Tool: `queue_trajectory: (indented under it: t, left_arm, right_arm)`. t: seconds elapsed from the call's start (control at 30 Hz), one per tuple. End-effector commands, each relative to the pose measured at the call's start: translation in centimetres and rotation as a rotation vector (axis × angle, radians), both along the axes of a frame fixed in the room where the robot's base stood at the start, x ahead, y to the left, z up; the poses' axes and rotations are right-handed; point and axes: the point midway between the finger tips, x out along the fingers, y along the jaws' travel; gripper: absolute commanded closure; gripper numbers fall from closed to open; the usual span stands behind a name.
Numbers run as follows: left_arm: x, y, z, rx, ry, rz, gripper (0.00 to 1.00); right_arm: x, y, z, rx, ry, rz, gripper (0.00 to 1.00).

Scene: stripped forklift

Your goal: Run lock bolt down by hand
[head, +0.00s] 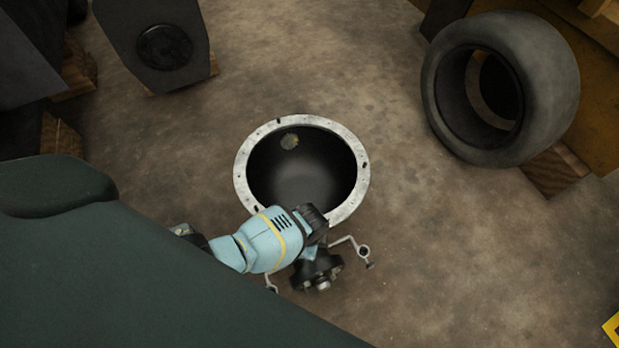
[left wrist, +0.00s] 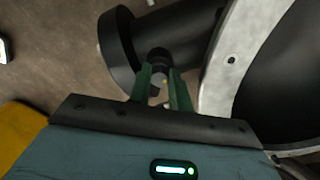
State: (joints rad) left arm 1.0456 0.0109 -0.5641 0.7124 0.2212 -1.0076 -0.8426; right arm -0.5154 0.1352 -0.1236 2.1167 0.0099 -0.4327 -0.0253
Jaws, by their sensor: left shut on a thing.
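In the left wrist view my left gripper (left wrist: 161,72) has its two green fingers close around a small dark round bolt head (left wrist: 159,56). The bolt sits at the side of a black cylindrical fitting with a wide end disc (left wrist: 116,50). The fitting lies beside a pale flange ring (left wrist: 220,70). In the head view my light-blue left arm (head: 262,243) comes in from the left and reaches the ring's near edge; its fingertips and the bolt cannot be made out there. How far the bolt is threaded in is not visible. My right gripper is out of view.
A drum with a pale ring rim (head: 362,165) stands open on the concrete floor. A thin metal bracket with a knob (head: 365,254) is beside my wrist. A tire (head: 553,75) lies against wooden blocks (head: 550,172) at right. A dark panel (head: 130,50) stands behind left.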

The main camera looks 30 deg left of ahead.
Motion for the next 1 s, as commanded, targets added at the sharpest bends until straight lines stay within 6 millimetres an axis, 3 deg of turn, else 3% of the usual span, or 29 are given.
queue_trajectory:
  t: [0.57, 0.6, 0.73, 1.0]
  left_arm:
    - [0.21, -0.2, 0.21, -0.003, -0.003, -0.034, 1.0]
    - [0.21, -0.2, 0.21, -0.003, -0.003, -0.034, 0.76]
    - [0.16, -0.15, 0.15, -0.002, -0.003, -0.033, 0.59]
    - [0.08, -0.06, 0.1, -0.002, -0.002, -0.032, 0.58]
  right_arm:
    - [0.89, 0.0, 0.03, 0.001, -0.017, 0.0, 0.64]
    - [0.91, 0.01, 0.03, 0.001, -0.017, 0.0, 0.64]
    - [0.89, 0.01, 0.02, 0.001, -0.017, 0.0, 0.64]
    - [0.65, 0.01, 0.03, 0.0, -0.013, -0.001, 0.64]
